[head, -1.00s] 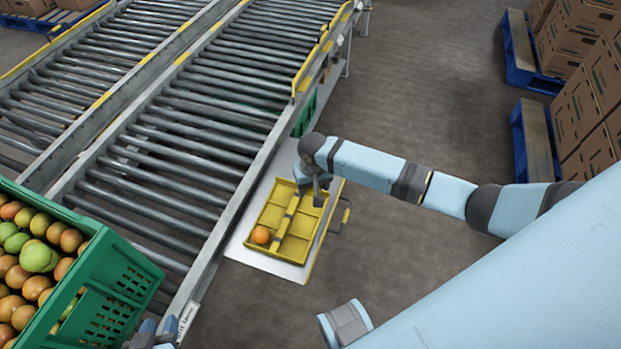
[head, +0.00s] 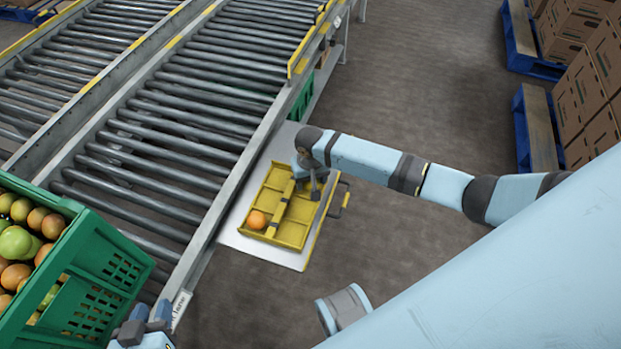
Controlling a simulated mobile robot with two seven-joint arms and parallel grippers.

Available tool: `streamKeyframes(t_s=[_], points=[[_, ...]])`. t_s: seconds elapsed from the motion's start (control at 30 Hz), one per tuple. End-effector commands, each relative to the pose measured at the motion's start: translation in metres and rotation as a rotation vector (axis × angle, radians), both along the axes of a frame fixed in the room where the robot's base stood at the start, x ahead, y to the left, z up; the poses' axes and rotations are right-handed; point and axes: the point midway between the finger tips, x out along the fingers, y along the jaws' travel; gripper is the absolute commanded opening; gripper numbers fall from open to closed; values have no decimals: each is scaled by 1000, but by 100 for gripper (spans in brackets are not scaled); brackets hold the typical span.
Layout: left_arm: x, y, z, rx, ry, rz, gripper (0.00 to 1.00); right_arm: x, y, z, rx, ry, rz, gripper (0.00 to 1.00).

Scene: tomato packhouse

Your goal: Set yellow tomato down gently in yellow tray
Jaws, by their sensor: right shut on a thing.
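The yellow tray (head: 292,232) is a shallow divided tray on a pale board beside the roller conveyor. An orange tomato (head: 257,219) lies in its near left compartment. My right gripper (head: 314,190) is low over the far right part of the tray, pointing down. It is shut on the yellow tomato, which the gripper and wrist hide from view. I cannot tell whether it touches the tray floor. My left gripper (head: 151,318) is at the bottom left edge, partly cut off, its fingers apart and empty.
A green crate (head: 100,262) full of tomatoes stands at the left, near my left gripper. The roller conveyor (head: 180,140) runs along the tray's left side. Blue pallets with cartons (head: 590,120) stand at the right. The floor between is clear.

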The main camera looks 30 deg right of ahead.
Motion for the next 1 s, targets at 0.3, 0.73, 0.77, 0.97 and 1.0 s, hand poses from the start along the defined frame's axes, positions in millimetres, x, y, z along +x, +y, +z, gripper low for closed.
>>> streamKeyframes(t_s=[0.3,0.73,0.77,0.97,1.0], points=[[0,0,-1,2,1,0,37,-1,0,-2,0,3,0,73],[0,0,-1,2,1,0,37,-2,0,-2,-1,4,0,75],[0,0,-1,2,1,0,37,-2,0,-2,-1,4,0,75],[0,0,-1,1,1,-1,37,-2,-1,-2,-2,5,0,75],[0,0,-1,1,1,-1,37,-2,-1,-2,-2,5,0,75]])
